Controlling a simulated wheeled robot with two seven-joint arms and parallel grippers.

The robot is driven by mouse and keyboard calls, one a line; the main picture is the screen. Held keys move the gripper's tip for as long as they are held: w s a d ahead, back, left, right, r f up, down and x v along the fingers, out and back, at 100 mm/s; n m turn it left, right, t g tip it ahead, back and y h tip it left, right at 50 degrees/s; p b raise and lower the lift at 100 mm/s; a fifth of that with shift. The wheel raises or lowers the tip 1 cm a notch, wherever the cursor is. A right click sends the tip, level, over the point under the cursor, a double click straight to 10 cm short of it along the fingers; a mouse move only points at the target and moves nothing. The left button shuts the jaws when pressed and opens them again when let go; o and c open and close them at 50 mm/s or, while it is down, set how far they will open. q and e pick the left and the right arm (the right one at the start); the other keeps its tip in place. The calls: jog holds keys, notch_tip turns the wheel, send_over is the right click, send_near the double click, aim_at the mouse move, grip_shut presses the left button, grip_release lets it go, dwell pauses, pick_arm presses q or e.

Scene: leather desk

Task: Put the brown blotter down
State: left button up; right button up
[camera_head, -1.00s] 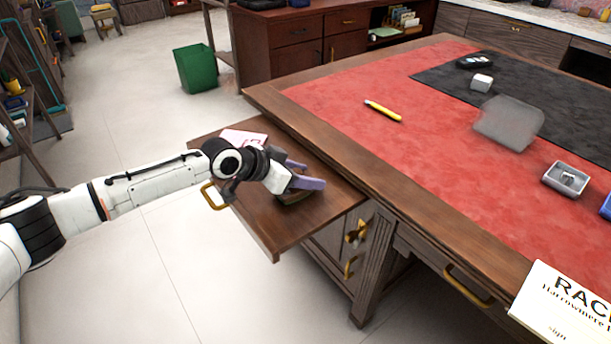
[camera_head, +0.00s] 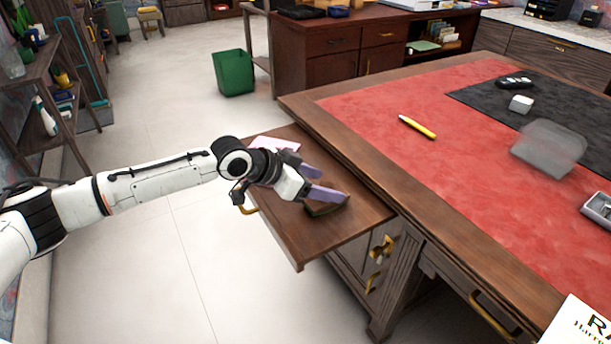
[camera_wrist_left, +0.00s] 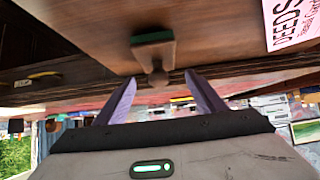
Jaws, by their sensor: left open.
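The brown blotter (camera_head: 325,207) rests on the pull-out wooden board (camera_head: 290,240) at the desk's left side. In the left wrist view the blotter (camera_wrist_left: 153,48) shows a dark green edge and a brown knob pointing towards my gripper. My left gripper (camera_head: 312,180) is open, close beside the blotter in the head view. In the left wrist view its two lavender fingers (camera_wrist_left: 160,80) stand apart, with clear space between them and the knob. In the head view the fingers hide part of the blotter. My right gripper is not in view.
A pink card (camera_head: 275,144) lies on the board behind my gripper. The red desk top (camera_head: 400,170) holds a yellow pen (camera_head: 417,127), a blurred grey translucent block (camera_head: 549,149) and a grey tray (camera_head: 600,208). A green bin (camera_head: 235,73) stands on the floor.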

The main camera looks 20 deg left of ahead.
pick_arm(q)
jog(key=v, duration=0.6)
jog(key=shift+s+a+r, duration=0.15)
jog(key=shift+s+r, duration=0.1)
